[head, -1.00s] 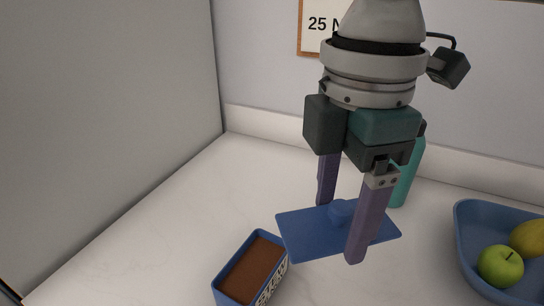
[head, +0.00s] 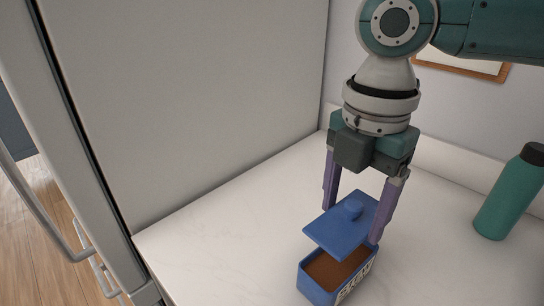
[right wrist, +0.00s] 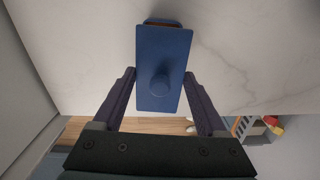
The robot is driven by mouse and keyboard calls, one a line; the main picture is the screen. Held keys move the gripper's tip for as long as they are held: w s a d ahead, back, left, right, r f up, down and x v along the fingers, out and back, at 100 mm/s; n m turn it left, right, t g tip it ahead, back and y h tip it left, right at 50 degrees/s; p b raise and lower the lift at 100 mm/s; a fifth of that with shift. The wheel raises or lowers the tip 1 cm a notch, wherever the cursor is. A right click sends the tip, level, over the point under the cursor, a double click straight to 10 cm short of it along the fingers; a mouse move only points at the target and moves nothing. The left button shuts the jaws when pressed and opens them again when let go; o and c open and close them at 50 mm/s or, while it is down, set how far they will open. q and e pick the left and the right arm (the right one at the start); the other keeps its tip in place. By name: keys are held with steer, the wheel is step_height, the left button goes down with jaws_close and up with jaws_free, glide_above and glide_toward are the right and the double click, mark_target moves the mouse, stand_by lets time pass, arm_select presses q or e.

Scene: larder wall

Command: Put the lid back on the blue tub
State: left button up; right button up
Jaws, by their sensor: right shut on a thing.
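The blue lid (head: 338,228), a flat slab with a round knob (head: 353,209), is held between the fingers of my right gripper (head: 352,225). The fingers are shut on its side edges, as the right wrist view shows with the lid (right wrist: 163,45) between them. The blue tub (head: 318,288) stands on the counter, with brown contents and lettering on its side. The lid hangs over the tub's far part, tilted in the picture, with a gap showing the contents. In the wrist view the lid hides most of the tub. My left gripper is not in view.
A tall grey panel (head: 200,100) stands at the left of the white counter (head: 230,235). A teal bottle (head: 508,200) with a dark cap stands at the right. The counter around the tub is clear. A framed sign (head: 465,63) hangs on the wall behind.

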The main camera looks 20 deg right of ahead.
steer(key=shift+r+p, duration=0.15)
steer(key=shift+p, duration=0.55)
step_height(320, 180, down, 5)
steer(key=b, duration=0.2)
steer(key=shift+r+b, duration=0.15)
steer(key=shift+b, duration=0.15)
steer(key=shift+f, duration=0.6)
steer(key=shift+f, duration=0.15)
steer(key=shift+f, duration=0.3)
stand_by(0.7)
